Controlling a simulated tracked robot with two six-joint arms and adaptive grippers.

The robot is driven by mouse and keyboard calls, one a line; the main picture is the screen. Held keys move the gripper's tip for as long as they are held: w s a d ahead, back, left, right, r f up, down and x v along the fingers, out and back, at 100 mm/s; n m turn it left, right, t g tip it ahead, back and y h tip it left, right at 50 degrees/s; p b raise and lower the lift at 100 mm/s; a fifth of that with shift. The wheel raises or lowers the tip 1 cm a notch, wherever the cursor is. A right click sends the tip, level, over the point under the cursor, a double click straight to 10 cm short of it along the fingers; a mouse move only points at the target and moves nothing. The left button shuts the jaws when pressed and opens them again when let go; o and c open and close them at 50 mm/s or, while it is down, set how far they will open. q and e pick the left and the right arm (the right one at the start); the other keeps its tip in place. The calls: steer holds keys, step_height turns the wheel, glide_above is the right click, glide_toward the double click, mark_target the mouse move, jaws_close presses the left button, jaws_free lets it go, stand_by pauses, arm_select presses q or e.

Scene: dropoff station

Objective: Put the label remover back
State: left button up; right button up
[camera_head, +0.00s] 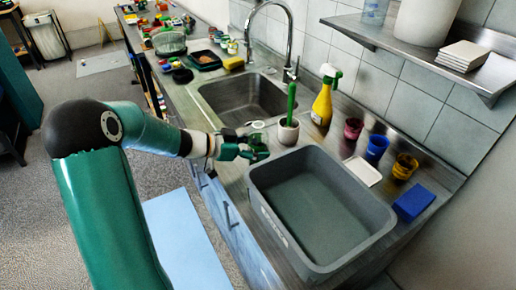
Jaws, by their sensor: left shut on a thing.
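A yellow spray bottle (322,103) with a green and white head stands upright near the wall. I cannot tell for sure which thing is the label remover. My right gripper is not in view.
A large, empty-looking grey tub (375,238) sits on the counter. The steel sink (222,98) and tap (289,42) lie behind my gripper. Red, blue (376,147) and yellow cups, a white tray (363,171) and a blue sponge (414,202) line the right. A shelf (395,45) overhangs.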

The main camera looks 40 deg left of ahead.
arm_select(q)
steer(key=o, duration=1.3)
steer(key=shift+o, duration=0.2)
steer(key=shift+r, duration=0.1)
steer(key=v, duration=1.2)
